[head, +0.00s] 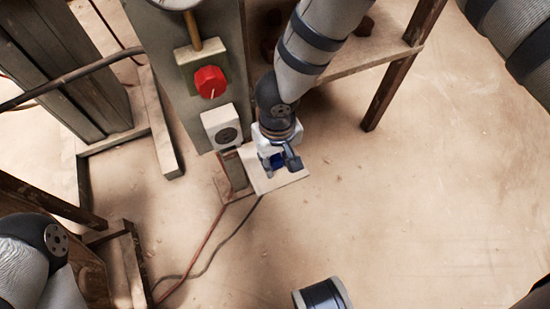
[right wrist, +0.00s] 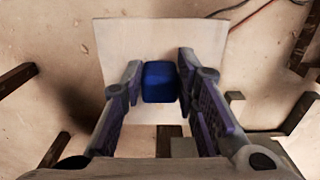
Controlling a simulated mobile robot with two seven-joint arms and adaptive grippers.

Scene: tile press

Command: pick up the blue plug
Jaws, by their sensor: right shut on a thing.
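The blue plug (right wrist: 160,82) shows in the right wrist view as a small rounded block between the two fingers of my right gripper (right wrist: 160,80). A pale square board (right wrist: 120,40) lies behind it. In the head view my right gripper (head: 278,161) is over a small pale ledge (head: 290,180), with a bit of the blue plug (head: 275,159) showing between its fingers. The gripper is shut on the plug. I cannot tell whether the plug still touches the board. My left gripper is not in view.
A grey-green post beside the gripper carries a red knob (head: 209,82) and a white socket box (head: 222,128) with a dark round face. Cables (head: 205,250) run down from near the ledge to the floor. A wooden table leg (head: 388,92) stands right; the floor there is clear.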

